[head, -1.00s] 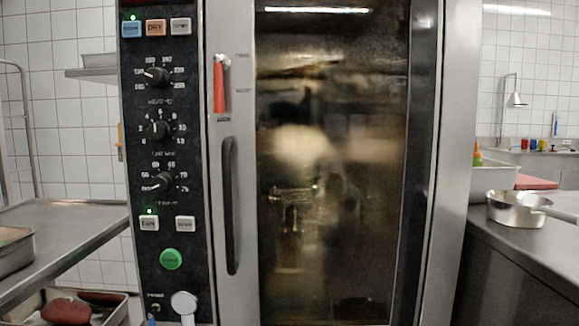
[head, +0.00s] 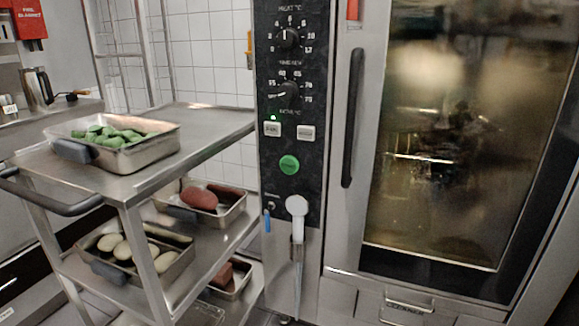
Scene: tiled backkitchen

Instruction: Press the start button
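The green round start button (head: 289,165) is on the lower part of the oven's black control panel (head: 262,100). It sits below two pale rectangular buttons and above a white hand shower (head: 297,206). A small green light glows above the left pale button (head: 272,129). The oven door (head: 450,130) is closed, with a dark vertical handle (head: 353,118) to the right of the panel. Neither of my grippers shows in the head view, and nothing covers the button.
A steel trolley (head: 215,124) stands left of the oven, close to the panel. It carries a tray (head: 150,155) of green vegetables on top and more food trays below. A counter with a kettle (head: 38,88) is at the far left. A blue-handled item (head: 266,220) hangs near the shower.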

